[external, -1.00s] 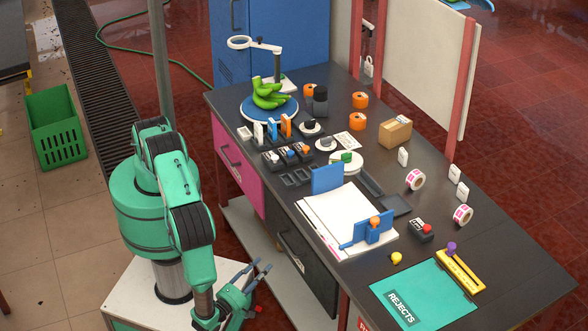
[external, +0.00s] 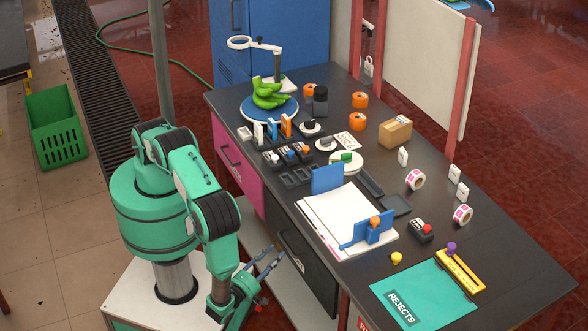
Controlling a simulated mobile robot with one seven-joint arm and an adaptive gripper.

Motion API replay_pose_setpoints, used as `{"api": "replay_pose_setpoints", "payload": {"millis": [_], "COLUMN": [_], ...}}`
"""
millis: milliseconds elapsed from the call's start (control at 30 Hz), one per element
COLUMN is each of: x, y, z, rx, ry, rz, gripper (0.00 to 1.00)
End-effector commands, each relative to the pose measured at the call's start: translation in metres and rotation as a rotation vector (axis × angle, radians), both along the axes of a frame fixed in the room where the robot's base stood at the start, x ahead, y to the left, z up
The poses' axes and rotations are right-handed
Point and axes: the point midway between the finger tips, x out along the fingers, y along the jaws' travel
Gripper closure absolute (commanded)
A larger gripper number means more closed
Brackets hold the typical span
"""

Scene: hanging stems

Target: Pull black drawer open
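The black drawer (external: 315,278) is in the side of the dark workbench, to the right of the pink drawer. Its front looks flush with the bench side, and a dark bar handle (external: 291,252) runs along it. My gripper (external: 275,254) is in front of the black drawer, with its two fingers spread apart and nothing between them. The fingertips point toward the handle and overlap the drawer's left part in the picture; whether they touch it I cannot tell.
The pink drawer (external: 237,164) sits left of the black one. The bench top (external: 520,262) holds bananas, tape rolls, a paper stack (external: 330,215) and a teal REJECTS mat (external: 415,290). A pale lower shelf (external: 308,305) lies under the drawers. A green crate (external: 56,125) stands far left.

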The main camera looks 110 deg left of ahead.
Motion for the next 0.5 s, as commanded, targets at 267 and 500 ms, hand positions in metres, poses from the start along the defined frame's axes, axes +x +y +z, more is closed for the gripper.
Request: {"api": "replay_pose_setpoints", "payload": {"millis": [267, 500], "x": [0.012, 0.021], "y": [0.032, 0.053], "z": [0.005, 0.009], "rx": [0.001, 0.001], "ry": [0.0, 0.0], "rz": [0.003, 0.002], "gripper": [0.64, 0.64]}}
